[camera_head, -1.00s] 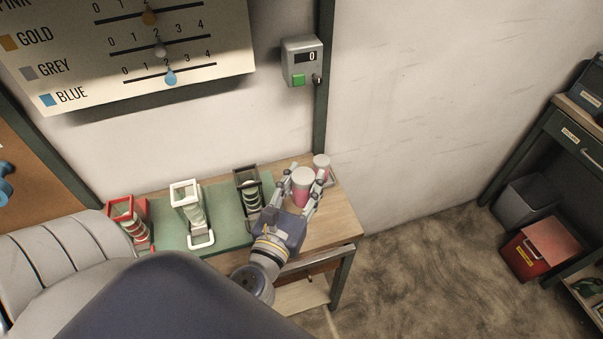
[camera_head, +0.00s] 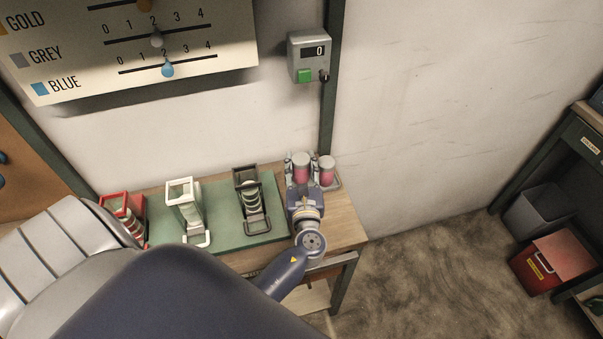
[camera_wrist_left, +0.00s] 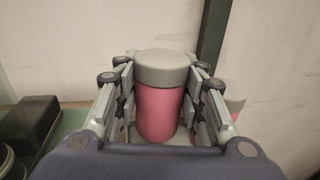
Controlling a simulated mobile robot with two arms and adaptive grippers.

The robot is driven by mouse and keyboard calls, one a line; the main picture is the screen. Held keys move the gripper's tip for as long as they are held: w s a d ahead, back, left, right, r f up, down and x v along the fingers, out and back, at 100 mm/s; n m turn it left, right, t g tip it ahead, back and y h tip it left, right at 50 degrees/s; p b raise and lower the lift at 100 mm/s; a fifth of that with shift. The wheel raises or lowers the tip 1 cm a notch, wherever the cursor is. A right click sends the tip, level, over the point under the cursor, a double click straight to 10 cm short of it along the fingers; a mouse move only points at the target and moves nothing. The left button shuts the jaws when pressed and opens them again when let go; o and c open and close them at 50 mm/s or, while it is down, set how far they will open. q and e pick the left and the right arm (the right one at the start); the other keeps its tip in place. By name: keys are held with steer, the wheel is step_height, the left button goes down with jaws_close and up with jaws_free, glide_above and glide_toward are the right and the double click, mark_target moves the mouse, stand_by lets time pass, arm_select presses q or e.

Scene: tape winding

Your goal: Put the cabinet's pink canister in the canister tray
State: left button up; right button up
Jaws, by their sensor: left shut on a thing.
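A pink canister (camera_head: 300,172) with a grey lid stands upright between the fingers of my left gripper (camera_head: 301,162), which is shut on it at the back right of the bench. In the left wrist view the same canister (camera_wrist_left: 158,112) sits between both fingers. A second pink canister (camera_head: 327,171) with a pale lid stands just to its right on the canister tray (camera_head: 336,185). The tray's left part is hidden behind my gripper, and I cannot tell whether the held canister touches the tray. My right gripper is out of view.
A green mat (camera_head: 226,227) on the bench (camera_head: 343,222) holds a red frame (camera_head: 122,212), a white frame (camera_head: 184,205) and a dark frame (camera_head: 247,198) left of my gripper. A wall box (camera_head: 309,56) with a green button hangs above. The wall is close behind.

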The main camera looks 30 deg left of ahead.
mark_target(302, 180)
arm_select(q)
step_height(302, 180, down, 3)
steer(key=shift+r, duration=0.2)
steer(key=shift+f, duration=0.15)
steer(key=shift+f+b, duration=0.2)
steer(key=shift+b, duration=0.1)
steer(key=o, duration=0.8)
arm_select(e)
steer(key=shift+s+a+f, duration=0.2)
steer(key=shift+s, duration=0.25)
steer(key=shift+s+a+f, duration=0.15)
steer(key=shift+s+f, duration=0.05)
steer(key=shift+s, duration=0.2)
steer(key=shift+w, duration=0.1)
